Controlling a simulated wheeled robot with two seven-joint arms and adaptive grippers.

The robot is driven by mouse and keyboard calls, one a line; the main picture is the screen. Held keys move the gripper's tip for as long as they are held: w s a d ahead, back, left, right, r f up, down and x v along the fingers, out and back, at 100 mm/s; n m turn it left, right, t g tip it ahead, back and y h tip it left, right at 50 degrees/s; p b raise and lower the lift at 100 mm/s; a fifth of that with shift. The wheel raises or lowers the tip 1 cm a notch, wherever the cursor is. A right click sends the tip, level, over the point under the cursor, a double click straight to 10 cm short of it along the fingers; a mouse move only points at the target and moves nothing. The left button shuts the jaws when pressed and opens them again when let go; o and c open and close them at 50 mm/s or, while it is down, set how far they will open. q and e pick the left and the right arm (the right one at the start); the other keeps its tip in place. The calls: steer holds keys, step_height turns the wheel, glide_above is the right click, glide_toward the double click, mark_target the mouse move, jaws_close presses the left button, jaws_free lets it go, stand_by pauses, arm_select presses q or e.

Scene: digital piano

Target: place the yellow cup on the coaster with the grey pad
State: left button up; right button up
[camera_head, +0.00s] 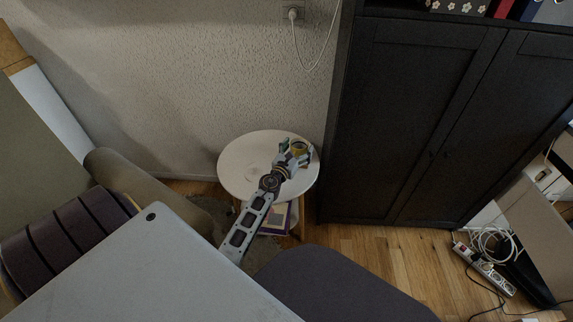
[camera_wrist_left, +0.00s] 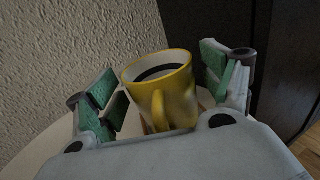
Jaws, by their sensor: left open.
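The yellow cup (camera_head: 299,148) stands near the right back edge of a round white table in the head view. In the left wrist view the cup (camera_wrist_left: 172,98) looks upright, with a dark inside and its handle towards me. My left gripper (camera_head: 296,153) is open around the cup. Its green-padded fingers (camera_wrist_left: 164,88) stand on both sides of the cup, with a visible gap at least on the left. A coaster with a grey pad is not clearly visible; a faint pale shape (camera_head: 252,174) on the table could be one. My right gripper is out of view.
The round white table (camera_head: 233,158) has bare room on its left. A dark cabinet (camera_head: 400,120) rises close on its right and a textured wall (camera_head: 220,80) is behind it. A purple-edged book (camera_head: 272,220) lies below the tabletop. An armchair (camera_head: 130,180) is at left.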

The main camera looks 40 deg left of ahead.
arm_select(q)
steer(key=shift+s+d, duration=0.15)
steer(key=shift+s, duration=0.9)
steer(key=shift+s+d, duration=0.15)
steer(key=shift+s, duration=0.85)
steer(key=shift+s+d, duration=0.15)
steer(key=shift+s, duration=0.65)
steer(key=shift+s+d, duration=0.1)
steer(key=shift+s, duration=0.7)
steer(key=shift+s+d+b, duration=0.2)
steer(key=shift+s+b, duration=0.25)
steer(key=shift+s, duration=0.55)
steer(key=shift+s+d, duration=0.1)
steer(key=shift+s, duration=0.9)
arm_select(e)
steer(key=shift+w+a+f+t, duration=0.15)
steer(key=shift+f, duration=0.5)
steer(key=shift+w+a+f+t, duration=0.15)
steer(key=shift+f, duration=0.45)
arm_select(q)
steer(key=shift+s, duration=0.1)
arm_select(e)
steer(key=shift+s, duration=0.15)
